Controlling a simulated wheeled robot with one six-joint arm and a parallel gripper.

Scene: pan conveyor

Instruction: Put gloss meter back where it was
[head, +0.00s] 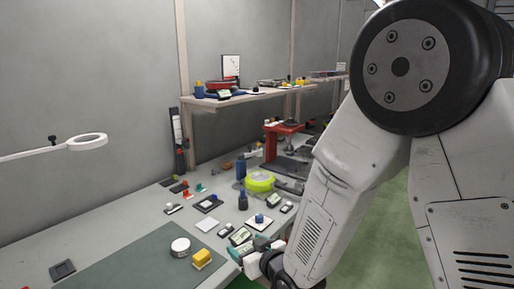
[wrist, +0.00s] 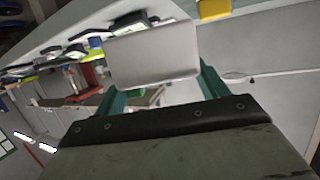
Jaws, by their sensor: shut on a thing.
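My gripper (wrist: 155,85) has teal fingers and is shut on a pale grey, box-shaped thing, taken to be the gloss meter (wrist: 152,55). One broad plain face of it shows in the wrist view, so no display or marking is visible to confirm it. In the head view my gripper (head: 250,251) is low over the near right part of the workbench (head: 110,225), beside several small devices. There the held thing is mostly hidden, and I cannot tell whether it touches the bench.
A green mat (head: 140,257) bears a white round tin (head: 180,247) and a yellow block (head: 202,258). A yellow-green round thing (head: 260,182), a dark blue bottle (head: 242,201) and a red stand (head: 270,145) are farther back. A shelf (head: 215,104) runs above. The bench's left part is mostly clear.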

